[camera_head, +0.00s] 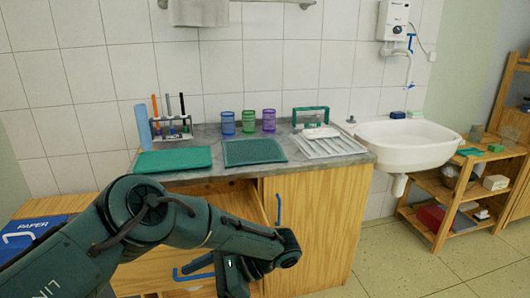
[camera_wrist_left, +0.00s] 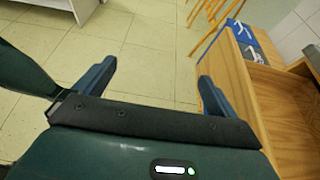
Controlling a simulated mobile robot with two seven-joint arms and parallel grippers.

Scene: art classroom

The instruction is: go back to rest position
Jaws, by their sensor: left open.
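My left arm comes in from the left in the head view and bends down in front of the wooden cabinet. In the left wrist view my left gripper (camera_wrist_left: 156,72) is open, with bare floor between its two blue-grey fingers and nothing held. Its right finger is close to the wooden front of a pulled-out drawer (camera_wrist_left: 228,80); I cannot tell whether they touch. In the head view the arm hides much of the drawer (camera_head: 240,200). My right gripper is in neither view.
The grey counter (camera_head: 215,187) holds green trays, several cups, a tube rack and a white dish rack. A white sink (camera_head: 405,143) and wooden shelf (camera_head: 450,190) stand right. A blue box marked PAPER (camera_head: 30,235) stands left. Floor (camera_head: 400,260) is clear at front right.

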